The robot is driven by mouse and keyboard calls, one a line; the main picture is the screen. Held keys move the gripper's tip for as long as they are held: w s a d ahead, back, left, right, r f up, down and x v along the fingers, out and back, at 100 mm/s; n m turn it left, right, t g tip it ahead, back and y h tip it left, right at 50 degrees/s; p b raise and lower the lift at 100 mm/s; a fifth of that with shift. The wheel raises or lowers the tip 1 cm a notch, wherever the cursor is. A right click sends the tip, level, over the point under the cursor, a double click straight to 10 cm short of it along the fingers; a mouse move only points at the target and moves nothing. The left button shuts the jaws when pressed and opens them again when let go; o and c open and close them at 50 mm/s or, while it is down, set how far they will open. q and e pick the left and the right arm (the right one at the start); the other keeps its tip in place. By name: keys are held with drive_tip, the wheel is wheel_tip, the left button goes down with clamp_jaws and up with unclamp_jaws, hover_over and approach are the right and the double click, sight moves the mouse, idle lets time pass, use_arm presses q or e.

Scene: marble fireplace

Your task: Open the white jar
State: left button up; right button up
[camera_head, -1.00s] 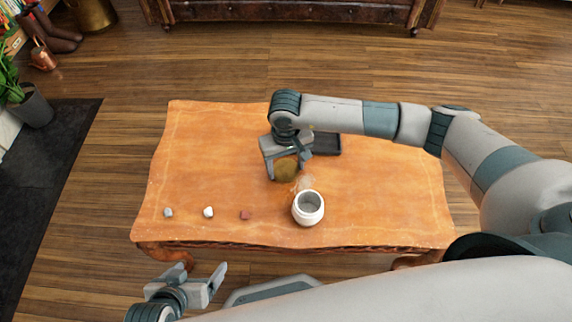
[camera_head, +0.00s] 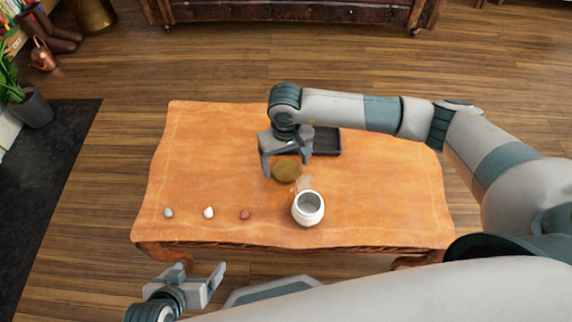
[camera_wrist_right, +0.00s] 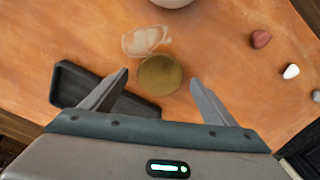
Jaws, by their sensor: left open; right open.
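The white jar (camera_head: 308,211) stands upright near the front edge of the table, its mouth uncovered and its grey inside showing. A round olive-brown lid (camera_head: 286,171) lies on the table behind it, apart from it. In the right wrist view, the lid (camera_wrist_right: 160,74) is between and below the fingertips, and only part of the white jar (camera_wrist_right: 172,2) shows at the top edge. My right gripper (camera_head: 287,164) is open and empty above the lid. My left gripper (camera_head: 190,284) is open and empty, low in front of the table.
A black tray (camera_head: 326,142) lies behind the lid, partly hidden by my right gripper. A pale translucent patch (camera_head: 304,183) is between lid and jar. A grey stone (camera_head: 168,212), a white stone (camera_head: 208,212) and a reddish stone (camera_head: 245,214) lie front left. The table's right side is clear.

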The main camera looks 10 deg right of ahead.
sight(286, 170)
wheel_tip(286, 170, up, 10)
idle(0.5)
idle(0.6)
